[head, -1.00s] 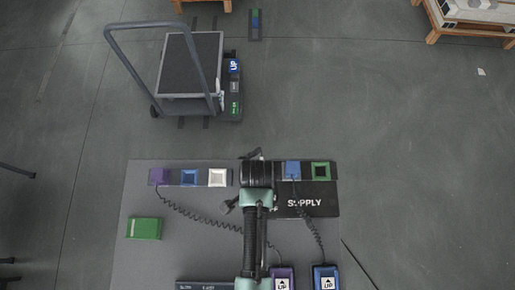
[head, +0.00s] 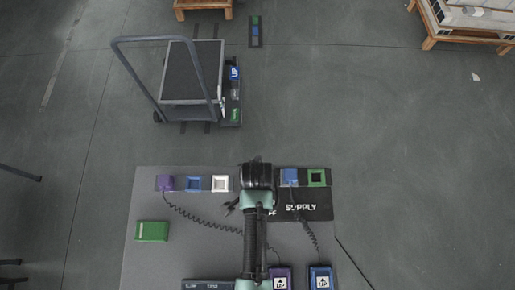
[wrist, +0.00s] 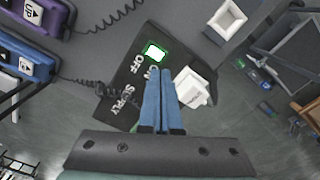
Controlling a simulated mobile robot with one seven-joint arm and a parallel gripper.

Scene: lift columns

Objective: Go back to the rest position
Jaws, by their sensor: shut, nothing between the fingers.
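My gripper (wrist: 160,72) shows in the wrist view with its two blue fingers side by side and closed, nothing between them. It is above the black supply panel (wrist: 125,99), which has a white switch block (wrist: 192,87) and a green-framed window (wrist: 155,51). In the head view my arm reaches over the grey table, with the supply panel (head: 315,210) just to its right. The gripper's fingers are mostly hidden there by the arm.
A purple plug (head: 166,183) and a blue plug (head: 290,177) sit at the table's far edge, with coiled cables. A green box (head: 152,231) lies at left. A cart (head: 192,75) stands beyond the table.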

